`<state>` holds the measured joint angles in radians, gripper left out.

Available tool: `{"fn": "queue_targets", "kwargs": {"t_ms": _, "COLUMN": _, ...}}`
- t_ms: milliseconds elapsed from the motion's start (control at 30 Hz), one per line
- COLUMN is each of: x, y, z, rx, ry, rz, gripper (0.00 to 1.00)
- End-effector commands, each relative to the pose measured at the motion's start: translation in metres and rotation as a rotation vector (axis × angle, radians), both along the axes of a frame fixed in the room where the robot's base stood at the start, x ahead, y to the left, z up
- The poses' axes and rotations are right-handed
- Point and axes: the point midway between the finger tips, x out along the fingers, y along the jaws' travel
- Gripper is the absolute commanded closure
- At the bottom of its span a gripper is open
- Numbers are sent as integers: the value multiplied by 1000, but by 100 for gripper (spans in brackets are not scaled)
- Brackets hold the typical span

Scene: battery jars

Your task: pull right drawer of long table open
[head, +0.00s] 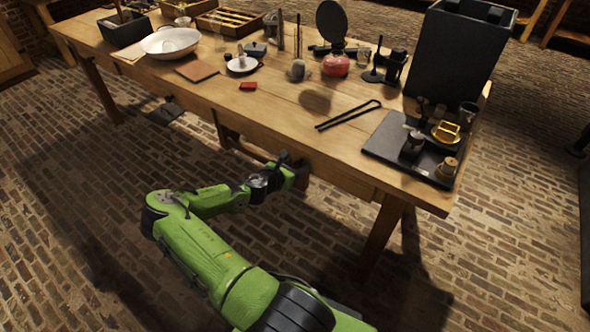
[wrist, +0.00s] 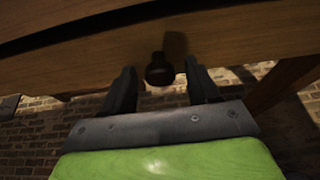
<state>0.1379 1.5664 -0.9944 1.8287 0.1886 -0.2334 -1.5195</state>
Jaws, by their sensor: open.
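The long wooden table (head: 230,110) fills the upper part of the head view. My gripper (head: 291,168) is at its front edge, toward the right half, below the tabletop. In the wrist view my gripper (wrist: 162,84) is open, with one dark finger on each side of a round dark knob (wrist: 159,70). The knob is on the wooden drawer front (wrist: 100,58) and lies between the fingers, apart from both. The drawer front looks flush under the table edge. In the head view my gripper hides the knob.
On the table are a black tray (head: 381,142) with small vessels, black tongs (head: 348,115), a red jar (head: 335,66), a white bowl (head: 170,41) and a tall black box (head: 455,60). A table leg (head: 381,238) stands right of my arm. The brick floor (head: 90,230) is clear to the left.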

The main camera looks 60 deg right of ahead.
Motion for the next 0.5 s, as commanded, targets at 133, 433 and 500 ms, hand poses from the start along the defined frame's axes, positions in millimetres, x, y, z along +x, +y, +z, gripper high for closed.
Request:
{"fn": "queue_targets", "kwargs": {"t_ms": 133, "x": 0, "y": -2, "z": 0, "rx": 0, "ry": 0, "rz": 1, "gripper": 40}}
{"fn": "queue_targets", "kwargs": {"t_ms": 433, "x": 0, "y": -1, "z": 0, "rx": 0, "ry": -1, "rz": 1, "gripper": 69}}
{"fn": "queue_targets", "kwargs": {"t_ms": 500, "x": 0, "y": -1, "z": 0, "rx": 0, "ry": -1, "rz": 1, "gripper": 80}}
